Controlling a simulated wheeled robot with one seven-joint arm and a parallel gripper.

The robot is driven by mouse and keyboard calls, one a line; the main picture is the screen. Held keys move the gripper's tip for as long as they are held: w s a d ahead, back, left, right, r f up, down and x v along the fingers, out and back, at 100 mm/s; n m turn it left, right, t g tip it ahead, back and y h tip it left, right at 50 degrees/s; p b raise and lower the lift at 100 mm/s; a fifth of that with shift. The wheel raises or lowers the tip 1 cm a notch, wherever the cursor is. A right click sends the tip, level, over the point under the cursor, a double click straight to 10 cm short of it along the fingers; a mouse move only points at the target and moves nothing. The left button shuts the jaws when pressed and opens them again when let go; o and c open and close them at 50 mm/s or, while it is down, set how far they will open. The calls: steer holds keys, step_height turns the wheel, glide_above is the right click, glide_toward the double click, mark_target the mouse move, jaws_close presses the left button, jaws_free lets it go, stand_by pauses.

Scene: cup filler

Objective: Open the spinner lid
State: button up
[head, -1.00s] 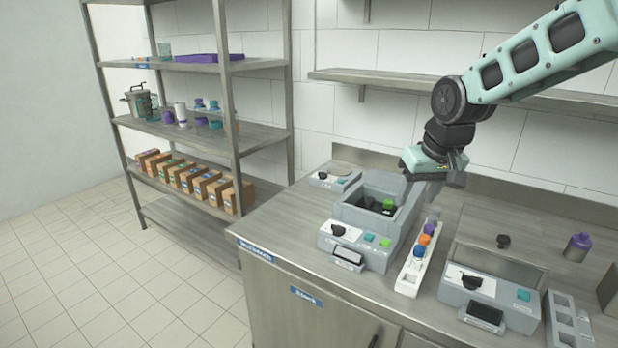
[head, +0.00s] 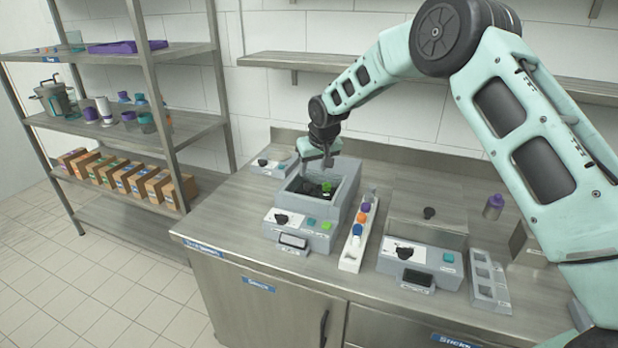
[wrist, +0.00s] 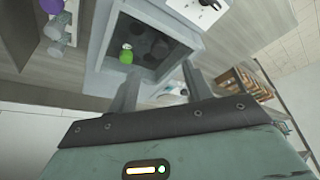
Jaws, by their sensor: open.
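A grey machine (head: 346,195) on the counter has an open-topped chamber, with a dial, a teal and a green button on its front. Dark round parts and a green-capped item (head: 326,187) show inside; the wrist view also shows this item (wrist: 126,55) in the chamber (wrist: 110,42). No label reads clearly, so I cannot tell for sure that this is the spinner, and I cannot make out a lid on it. My gripper (head: 317,163) is open over the chamber's back part. In the wrist view its fingers (wrist: 160,82) are apart with nothing between them.
A white rack (head: 351,257) with coloured caps stands right of the machine. A grey holder (head: 488,285) and a purple bottle (head: 494,206) are farther right. A metal shelf (head: 190,130) stands at left.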

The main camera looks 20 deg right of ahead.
mark_target(309, 185)
steer(key=p+x, duration=0.2)
steer(key=x, duration=0.5)
steer(key=shift+w+f, duration=0.1)
steer(key=shift+f, duration=0.15)
